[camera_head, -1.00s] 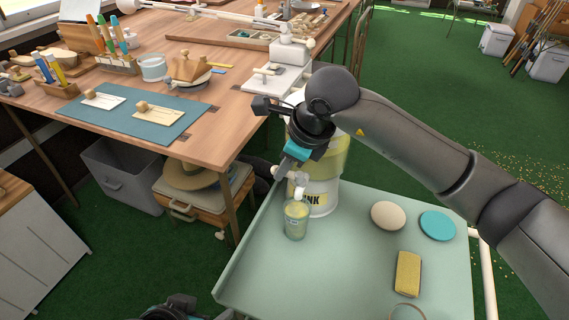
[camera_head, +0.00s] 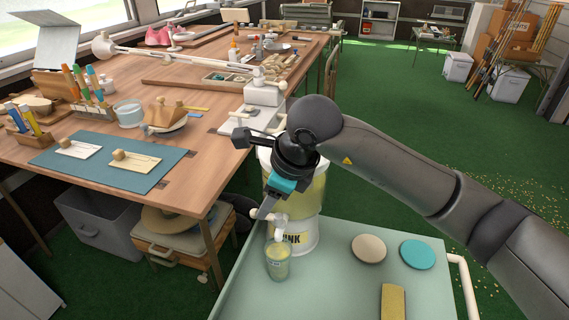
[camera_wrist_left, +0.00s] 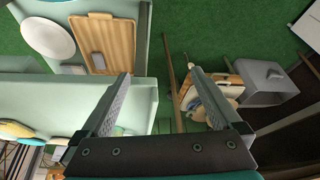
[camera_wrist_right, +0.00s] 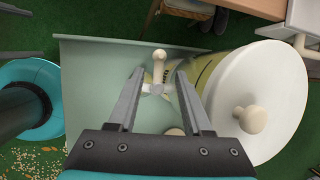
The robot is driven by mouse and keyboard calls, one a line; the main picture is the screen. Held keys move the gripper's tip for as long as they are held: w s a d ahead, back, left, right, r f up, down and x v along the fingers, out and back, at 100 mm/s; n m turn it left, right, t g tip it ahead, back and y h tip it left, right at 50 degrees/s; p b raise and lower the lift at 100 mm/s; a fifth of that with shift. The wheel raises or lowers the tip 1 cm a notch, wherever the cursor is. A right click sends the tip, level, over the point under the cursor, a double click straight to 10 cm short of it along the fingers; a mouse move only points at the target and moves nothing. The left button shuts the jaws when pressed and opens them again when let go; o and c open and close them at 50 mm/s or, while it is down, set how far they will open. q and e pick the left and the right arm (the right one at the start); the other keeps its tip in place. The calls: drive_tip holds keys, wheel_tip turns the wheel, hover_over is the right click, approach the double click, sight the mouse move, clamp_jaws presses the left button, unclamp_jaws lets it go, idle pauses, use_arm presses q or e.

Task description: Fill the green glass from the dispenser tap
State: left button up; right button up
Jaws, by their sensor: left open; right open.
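The green glass (camera_head: 278,263) stands upright on the pale green cart top, right under the dispenser's white tap (camera_head: 276,219). It looks yellowish inside; the exact level is unclear. The drink dispenser (camera_head: 307,205) has a white base, yellow contents and a white lid (camera_wrist_right: 270,100). My right gripper (camera_head: 268,207) is open, pointing down at the tap. In the right wrist view its fingers (camera_wrist_right: 160,76) sit either side of the tap (camera_wrist_right: 157,78); contact cannot be told. My left gripper (camera_wrist_left: 162,76) is open and empty, away from the glass.
The cart top (camera_head: 330,275) also holds a beige disc (camera_head: 369,248), a turquoise disc (camera_head: 417,254) and a yellow sponge-like block (camera_head: 393,302). A cluttered wooden workbench (camera_head: 200,185) stands close on the left. Green floor is open to the right.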

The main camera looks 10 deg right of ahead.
use_arm(q)
wheel_tip(320, 180, down, 8)
drive_tip(key=s+g+p, duration=0.1)
drive_tip(key=p, duration=0.2)
drive_tip(key=shift+s+f+p, duration=0.2)
drive_tip(key=shift+s+p, duration=0.1)
drive_tip(key=shift+p, duration=0.05)
use_arm(e)
drive_tip(key=v, duration=1.1)
use_arm(q)
drive_tip(key=shift+a, duration=0.1)
use_arm(e)
drive_tip(key=shift+d, duration=0.1)
